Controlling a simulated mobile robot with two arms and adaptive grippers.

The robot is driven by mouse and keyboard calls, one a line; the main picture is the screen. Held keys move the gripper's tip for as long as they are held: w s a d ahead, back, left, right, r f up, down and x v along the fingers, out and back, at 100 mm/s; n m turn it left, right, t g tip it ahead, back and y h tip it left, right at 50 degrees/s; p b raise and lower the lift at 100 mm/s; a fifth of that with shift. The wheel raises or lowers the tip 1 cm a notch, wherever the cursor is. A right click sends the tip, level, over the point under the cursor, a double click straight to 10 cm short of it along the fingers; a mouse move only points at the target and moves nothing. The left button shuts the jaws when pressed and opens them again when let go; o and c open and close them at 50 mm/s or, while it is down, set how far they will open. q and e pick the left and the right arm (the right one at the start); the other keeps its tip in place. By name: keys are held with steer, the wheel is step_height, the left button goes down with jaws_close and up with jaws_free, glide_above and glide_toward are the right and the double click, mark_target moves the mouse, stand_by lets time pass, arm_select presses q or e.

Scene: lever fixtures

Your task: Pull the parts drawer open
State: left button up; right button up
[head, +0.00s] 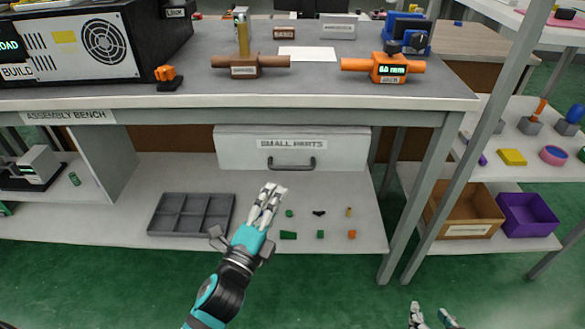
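The parts drawer (235,152) has a white front labelled SMALL PARTS and hangs under the bench top. It looks closed, though its depth is hard to judge. Its dark bar handle (291,168) is in the middle of the front and is free. My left gripper (274,190) is in front of and below the handle, pointing up towards it, apart from it in the picture. Its fingers lie close together and seem empty; whether they are fully shut is unclear. My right gripper (432,312) is at the bottom edge, partly cut off, with its fingers apart and empty.
The lower shelf (130,220) holds a grey divided tray (190,214) and several small parts, including an orange one (352,234). A bench leg (415,200) stands right of the drawer. The bench top (300,93) overhangs the drawer.

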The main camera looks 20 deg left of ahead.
mark_target(292, 169)
arm_select(q)
steer(key=x, duration=0.9)
steer(key=shift+w+b, duration=0.3)
arm_select(e)
steer(key=shift+w+a+r+t+y, duration=0.15)
steer(key=shift+w+a+r+t, duration=0.05)
steer(key=shift+w+r+t, duration=0.25)
steer(key=shift+w+a+r+t+y, duration=0.2)
steer(key=shift+w+r+t, duration=0.15)
steer(key=shift+r, duration=0.15)
arm_select(q)
steer(key=shift+c, duration=0.2)
jaws_close()
